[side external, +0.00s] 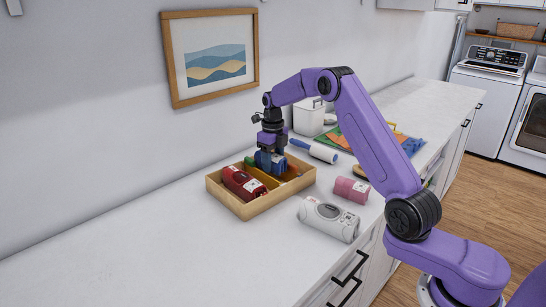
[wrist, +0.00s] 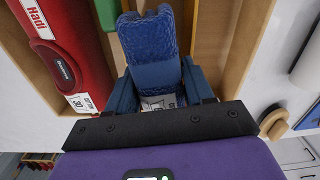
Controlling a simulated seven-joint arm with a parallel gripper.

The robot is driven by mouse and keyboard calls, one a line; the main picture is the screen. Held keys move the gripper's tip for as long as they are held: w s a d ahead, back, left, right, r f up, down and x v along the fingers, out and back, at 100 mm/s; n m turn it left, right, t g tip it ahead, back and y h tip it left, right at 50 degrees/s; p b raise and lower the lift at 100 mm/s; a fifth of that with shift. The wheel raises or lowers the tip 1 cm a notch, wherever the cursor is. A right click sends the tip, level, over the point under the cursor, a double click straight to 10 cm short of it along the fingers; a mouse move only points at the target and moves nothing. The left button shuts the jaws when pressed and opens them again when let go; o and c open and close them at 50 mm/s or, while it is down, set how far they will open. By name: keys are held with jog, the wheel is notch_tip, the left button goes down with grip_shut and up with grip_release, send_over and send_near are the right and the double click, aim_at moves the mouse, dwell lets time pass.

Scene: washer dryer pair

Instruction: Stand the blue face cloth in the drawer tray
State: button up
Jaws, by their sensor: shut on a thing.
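The blue face cloth (wrist: 155,55) is a rolled blue bundle with a white label. My gripper (side external: 269,160) is shut on it, with blue fingers on both sides, also seen in the wrist view (wrist: 158,88). The wooden drawer tray (side external: 247,212) lies on the counter directly below. The cloth (side external: 264,158) is upright at the tray's back part, between a yellow-green piece and the right-hand compartment. Its lower end is hidden, so I cannot tell whether it touches the tray floor.
A red roll (side external: 243,183) fills the tray's left compartment. A pink roll (side external: 350,190) and a pale grey roll (side external: 328,219) lie right of the tray. The counter's front left is clear.

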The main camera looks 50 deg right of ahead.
jog(key=shift+f, duration=0.15)
jog(key=o, duration=1.1)
jog(key=shift+a, duration=0.1)
jog(key=shift+r, duration=3.55)
